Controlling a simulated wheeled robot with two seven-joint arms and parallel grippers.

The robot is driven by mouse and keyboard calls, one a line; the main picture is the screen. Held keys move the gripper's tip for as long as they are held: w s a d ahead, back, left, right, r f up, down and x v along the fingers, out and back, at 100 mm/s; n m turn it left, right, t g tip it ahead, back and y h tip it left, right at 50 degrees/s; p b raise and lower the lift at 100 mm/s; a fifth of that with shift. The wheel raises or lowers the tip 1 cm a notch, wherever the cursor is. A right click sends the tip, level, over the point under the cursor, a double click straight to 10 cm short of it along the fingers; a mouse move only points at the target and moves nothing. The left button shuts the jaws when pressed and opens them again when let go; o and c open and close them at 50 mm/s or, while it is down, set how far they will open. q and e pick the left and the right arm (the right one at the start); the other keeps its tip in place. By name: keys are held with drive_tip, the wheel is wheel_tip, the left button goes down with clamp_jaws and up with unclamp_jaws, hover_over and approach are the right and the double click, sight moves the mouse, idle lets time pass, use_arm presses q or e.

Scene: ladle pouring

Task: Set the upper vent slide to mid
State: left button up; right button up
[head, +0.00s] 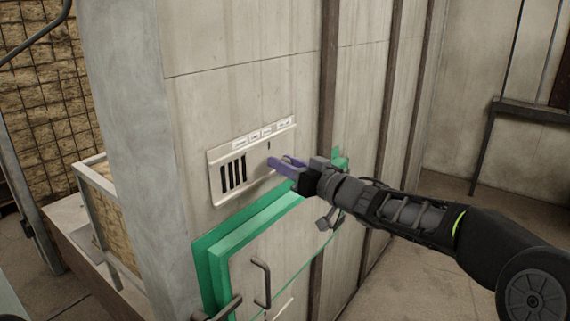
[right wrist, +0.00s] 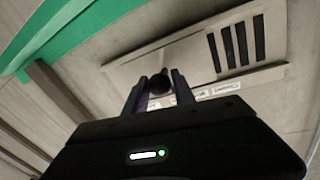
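The upper vent slide is a pale metal panel (head: 216,190) on the wall of the tall cabinet, with dark vertical slots (head: 233,174) at its left and small white labels along its top. In the right wrist view, the panel (right wrist: 190,58) has a dark round knob (right wrist: 160,83). My right gripper (head: 280,162) is in front of the panel, right of the slots. In the right wrist view its two fingers (right wrist: 159,88) stand apart on either side of the knob. Whether they touch it is unclear. In the head view the gripper hides the knob. My left gripper is not in view.
Below the panel is a green-framed door (head: 212,265) with a dark bar handle (head: 262,283). A dark vertical strip (head: 328,80) runs down the wall to the right. A dark shelf (head: 530,112) stands at the far right. Open floor lies right of the cabinet.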

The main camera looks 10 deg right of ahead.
clamp_jaws()
idle(1.0)
